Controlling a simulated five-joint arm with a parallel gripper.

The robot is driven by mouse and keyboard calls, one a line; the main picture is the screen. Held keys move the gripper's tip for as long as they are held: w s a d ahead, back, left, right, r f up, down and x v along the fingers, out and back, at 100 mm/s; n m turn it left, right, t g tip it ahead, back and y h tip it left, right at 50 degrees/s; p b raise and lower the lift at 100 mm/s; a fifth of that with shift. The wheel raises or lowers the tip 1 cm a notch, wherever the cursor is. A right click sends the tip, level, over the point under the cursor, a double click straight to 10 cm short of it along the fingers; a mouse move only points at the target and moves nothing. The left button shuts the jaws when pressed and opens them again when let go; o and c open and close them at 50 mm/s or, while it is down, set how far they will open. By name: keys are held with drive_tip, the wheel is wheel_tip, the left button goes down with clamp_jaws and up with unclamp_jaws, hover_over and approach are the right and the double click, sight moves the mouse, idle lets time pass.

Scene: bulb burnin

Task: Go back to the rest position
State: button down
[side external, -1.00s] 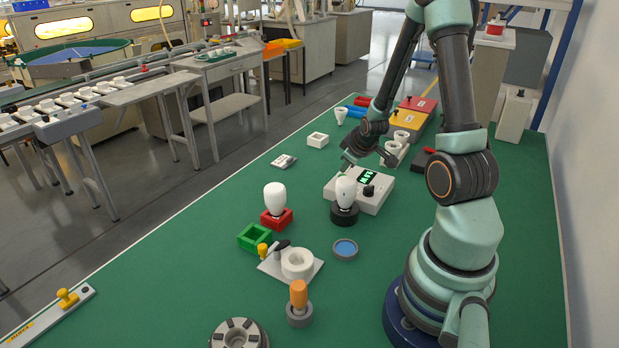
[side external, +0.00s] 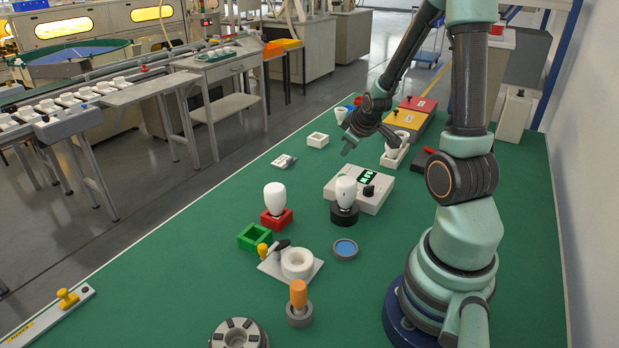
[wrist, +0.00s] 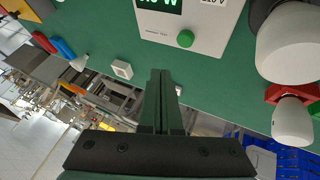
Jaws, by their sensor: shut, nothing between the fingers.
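My gripper (side external: 347,151) is shut and empty. It hangs in the air above the green bench, behind the white meter box (side external: 360,189) in the side view. In the wrist view my gripper (wrist: 168,100) has its fingers together, with the meter box (wrist: 185,30) and its green button beyond them. A white bulb (side external: 346,190) stands upright in a black round socket (side external: 344,215) in front of the box. Another white bulb (side external: 275,197) stands in a red square holder (side external: 276,218) to the left.
A green square holder (side external: 254,237), a grey plate with a white ring (side external: 297,262), an orange-handled tool (side external: 299,295) and a blue-centred dish (side external: 345,249) stand nearer. The bench's left middle is clear.

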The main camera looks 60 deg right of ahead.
drive_tip(key=shift+r, duration=0.25)
